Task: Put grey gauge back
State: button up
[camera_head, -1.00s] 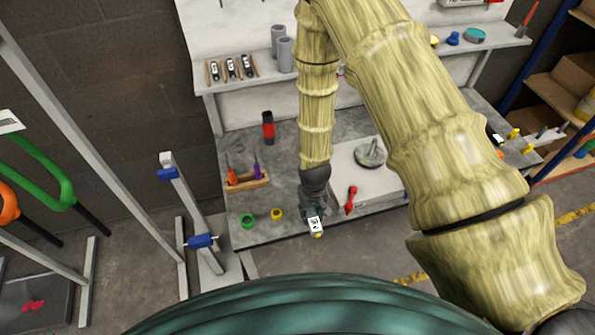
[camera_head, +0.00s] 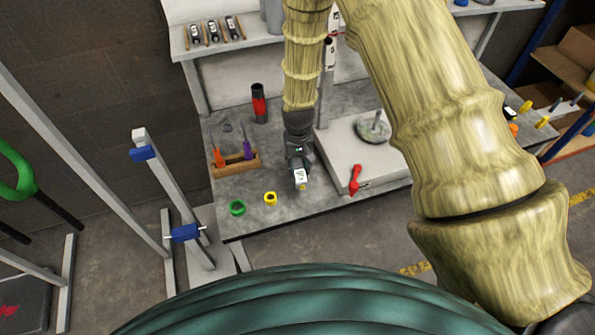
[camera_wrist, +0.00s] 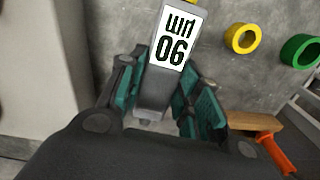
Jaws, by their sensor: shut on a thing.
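My gripper (camera_head: 299,166) is over the grey workbench near its front edge, left of the pale raised block. In the wrist view my gripper (camera_wrist: 160,95) is shut on the grey gauge (camera_wrist: 150,98), with its teal pads on both sides of it. The gauge has a white label reading "ШП 06", and a bit of yellow shows at its far end. It also shows small in the head view (camera_head: 300,178). I cannot tell whether the gauge touches the bench.
A yellow ring (camera_head: 270,198) and a green ring (camera_head: 236,208) lie left of the gripper. A wooden holder (camera_head: 235,167) carries screwdrivers. A red-handled tool (camera_head: 355,180) lies to the right. Dark gauge-like pieces (camera_head: 213,31) sit on the upper shelf.

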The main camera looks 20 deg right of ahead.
aim_at(298, 164)
jog(key=shift+w+f, duration=0.1)
jog(key=shift+w, duration=0.25)
jog(key=shift+s, duration=0.15)
jog(key=shift+f+b, duration=1)
jog(key=shift+f, duration=1.65)
jog(key=o, duration=1.2)
jog(key=shift+r, duration=0.1)
notch_tip(298, 164, up, 12)
jog(key=shift+f, duration=0.1)
